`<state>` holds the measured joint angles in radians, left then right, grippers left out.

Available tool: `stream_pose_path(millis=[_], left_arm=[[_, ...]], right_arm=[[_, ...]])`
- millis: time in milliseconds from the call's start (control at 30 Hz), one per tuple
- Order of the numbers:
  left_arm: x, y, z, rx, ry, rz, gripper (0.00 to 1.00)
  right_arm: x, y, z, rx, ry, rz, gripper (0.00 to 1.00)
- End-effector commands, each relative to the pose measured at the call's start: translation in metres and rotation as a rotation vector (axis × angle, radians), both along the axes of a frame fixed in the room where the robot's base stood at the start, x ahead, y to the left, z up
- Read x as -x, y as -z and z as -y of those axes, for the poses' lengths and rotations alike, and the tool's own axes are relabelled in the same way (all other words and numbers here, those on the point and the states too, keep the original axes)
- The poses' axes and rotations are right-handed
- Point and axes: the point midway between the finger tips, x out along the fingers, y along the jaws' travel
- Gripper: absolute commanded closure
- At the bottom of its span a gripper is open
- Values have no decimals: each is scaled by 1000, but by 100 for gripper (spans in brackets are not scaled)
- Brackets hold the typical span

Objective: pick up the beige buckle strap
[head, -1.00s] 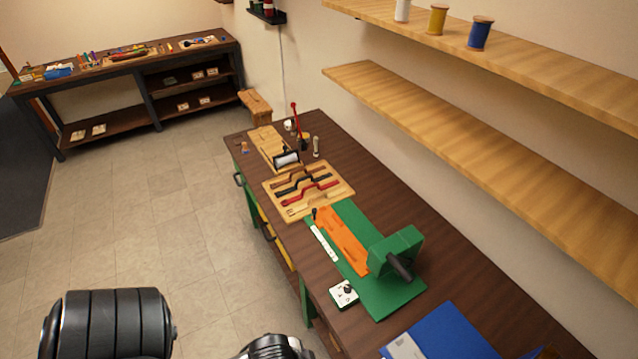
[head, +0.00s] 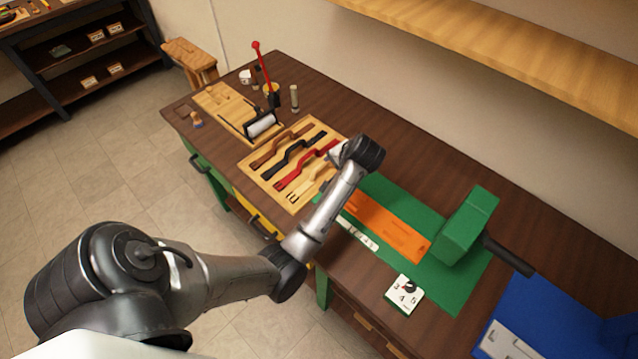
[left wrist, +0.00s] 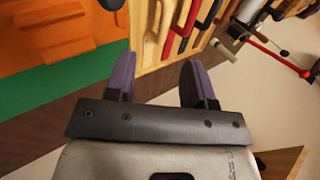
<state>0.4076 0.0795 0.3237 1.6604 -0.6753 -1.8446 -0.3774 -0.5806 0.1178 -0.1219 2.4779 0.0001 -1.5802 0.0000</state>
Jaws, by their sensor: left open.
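The beige buckle strap (head: 311,191) lies in the wooden tray (head: 247,166), on the side nearest the green mat, partly hidden by my left arm. Red, black and brown straps lie beside it. In the left wrist view the beige strap (left wrist: 164,24) is ahead of the fingers, near the tray edge, with the red strap (left wrist: 177,30) to its right. My left gripper (left wrist: 157,78) is open, with nothing between its purple-lined fingers. In the head view its fingers are hidden behind the wrist over the tray's near right corner. My right gripper is out of view.
A board with a roller tool (head: 261,124) and a red-handled tool (head: 262,68) stand beyond the tray. A wooden shelf (head: 520,60) overhangs the back.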

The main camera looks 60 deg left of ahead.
Motion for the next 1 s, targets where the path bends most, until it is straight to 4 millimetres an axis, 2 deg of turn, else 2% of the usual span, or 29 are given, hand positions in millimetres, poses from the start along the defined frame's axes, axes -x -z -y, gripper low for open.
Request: stream_pose_path(millis=[33,200,367,733,1000], left_arm=[[-9,6,-5,8,-19,-11,51],[-21,1,-16,22,-58,-45,51],[-23,8,-25,28,-71,-61,51],[-14,56,-57,28,-71,-61,51],[-12,68,-66,29,-71,-59,51]], right_arm=[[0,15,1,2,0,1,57],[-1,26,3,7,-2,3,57],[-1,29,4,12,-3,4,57],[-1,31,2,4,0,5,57],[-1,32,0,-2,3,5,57]])
